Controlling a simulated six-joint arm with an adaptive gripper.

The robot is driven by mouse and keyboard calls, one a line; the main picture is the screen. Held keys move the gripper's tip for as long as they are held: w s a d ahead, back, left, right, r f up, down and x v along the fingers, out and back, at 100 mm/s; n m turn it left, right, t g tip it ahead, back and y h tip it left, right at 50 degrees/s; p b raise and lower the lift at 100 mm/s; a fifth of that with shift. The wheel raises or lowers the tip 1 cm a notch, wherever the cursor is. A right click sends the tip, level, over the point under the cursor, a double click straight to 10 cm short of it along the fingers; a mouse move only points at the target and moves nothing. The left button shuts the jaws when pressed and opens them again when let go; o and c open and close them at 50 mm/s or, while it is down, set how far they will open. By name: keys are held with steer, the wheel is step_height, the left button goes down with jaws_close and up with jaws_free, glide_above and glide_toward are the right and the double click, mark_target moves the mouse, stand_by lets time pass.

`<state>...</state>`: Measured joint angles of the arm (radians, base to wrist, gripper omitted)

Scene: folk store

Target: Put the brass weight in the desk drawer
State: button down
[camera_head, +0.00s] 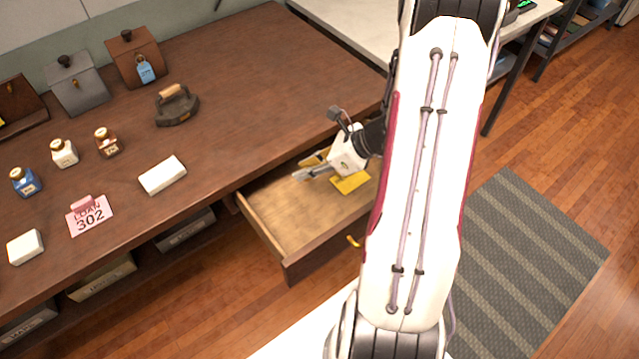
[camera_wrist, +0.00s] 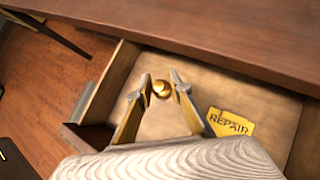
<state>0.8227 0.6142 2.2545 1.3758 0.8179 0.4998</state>
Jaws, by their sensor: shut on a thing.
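The desk drawer (camera_head: 297,217) is pulled open below the desk's front edge. Its pale wooden floor also shows in the wrist view (camera_wrist: 215,88). My gripper (camera_head: 312,172) is over the open drawer. In the wrist view my gripper (camera_wrist: 161,87) is shut on the brass weight (camera_wrist: 161,90), a small round golden piece between its fingertips. The weight is over the drawer's inside; its height above the floor is hard to tell. In the head view I cannot make the weight out.
A yellow REPAIR tag (camera_wrist: 231,122) lies in the drawer. The desk (camera_head: 260,95) carries an old iron (camera_head: 177,106), several small bottles, a pink LOAN 302 tag (camera_head: 89,214) and white blocks. The drawer's left part is clear. A striped mat (camera_head: 530,250) lies on the floor.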

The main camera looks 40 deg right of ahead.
steer(key=shift+s+a+f+n+g+y, duration=0.25)
steer(key=shift+s+n+g+y, duration=0.05)
steer(key=shift+s+n, duration=0.25)
steer(key=shift+s+a+f+n+g+y, duration=0.2)
steer(key=shift+s+a+n+g+y, duration=0.1)
steer(key=shift+s+n, duration=0.2)
steer(key=shift+s, duration=0.1)
steer(key=shift+f, duration=0.15)
glide_above(298, 208)
steer(key=s+d, duration=0.2)
steer(key=d, duration=0.1)
steer(key=shift+s+a+f, duration=0.1)
steer(key=shift+a+f, duration=0.05)
steer(key=shift+f, duration=1.25)
steer(key=shift+a+f, duration=0.1)
steer(key=shift+f, duration=1.3)
steer(key=shift+f, duration=2.1)
steer(key=shift+f, duration=0.15)
steer(key=c, duration=1.8)
jaws_free()
steer(key=shift+c, duration=0.2)
